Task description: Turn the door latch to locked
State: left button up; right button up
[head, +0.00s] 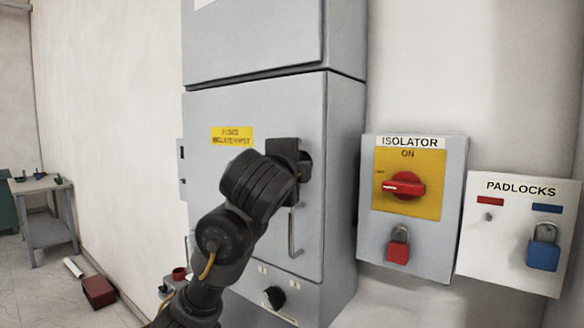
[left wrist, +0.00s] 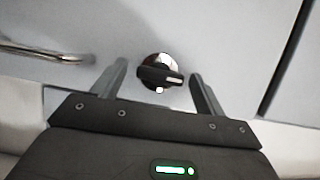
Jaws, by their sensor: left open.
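The door latch (left wrist: 160,74) is a round dark knob with a black bar grip and a white mark, on the grey cabinet door (left wrist: 215,40). In the left wrist view its grip lies nearly level, tilted slightly, between my two fingers. My left gripper (left wrist: 158,82) is open, with a finger on each side of the latch and gaps showing; how far the fingertips are from the door is unclear. In the head view my left gripper (head: 300,158) is at the right part of the door (head: 225,180) and hides most of the latch. My right gripper is not in view.
A metal pull handle (head: 292,232) is just below my gripper. A black knob (head: 274,297) sits on the lower panel. To the right are the isolator box (head: 372,245) with red switch (head: 404,186) and red padlock (head: 398,250), and the padlocks board (head: 500,255) with blue padlock (head: 543,254).

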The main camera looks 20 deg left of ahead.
pick_arm(q)
jog(key=s+p, duration=0.8)
jog(key=s, duration=0.2)
jog(key=shift+s, duration=0.3)
jog(key=shift+d, duration=0.1)
dwell(0.4)
